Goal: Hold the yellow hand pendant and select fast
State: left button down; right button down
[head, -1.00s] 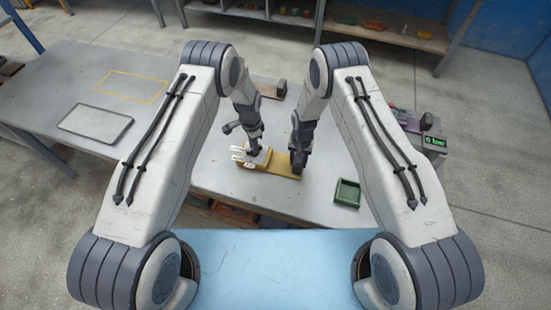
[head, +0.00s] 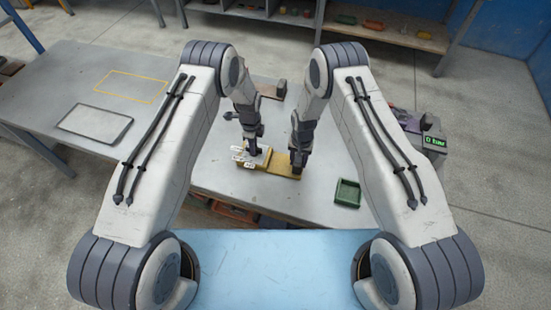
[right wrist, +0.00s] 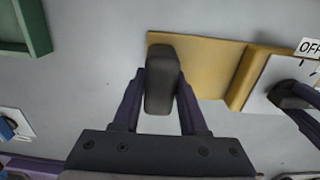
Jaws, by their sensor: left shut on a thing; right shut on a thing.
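The yellow hand pendant (head: 279,163) lies on the grey table; it also shows in the right wrist view (right wrist: 205,62). My right gripper (head: 297,166) is shut on the pendant's dark grip (right wrist: 160,82), with one finger on each side. My left gripper (head: 251,150) is at the white-faced end of the pendant, shut on what looks like a dark selector knob (right wrist: 291,96). The knob is mostly hidden by the gripper. White labels (head: 242,157) stand around it; one in the right wrist view reads OFF (right wrist: 310,47). The knob's pointing direction is hidden.
A green tray (head: 347,193) stands right of the pendant. A box with a small green-lit display (head: 433,141) is at the table's right; its text is too small to read surely. A flat grey panel (head: 95,123) and a yellow outline (head: 132,87) are at left.

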dwell(0.4)
pick_arm(q)
jog(key=c, duration=0.8)
grip_release()
jog(key=shift+r, duration=0.1)
notch_tip(320, 180, up, 12)
pick_arm(e)
jog(key=shift+c, duration=1.8)
grip_release()
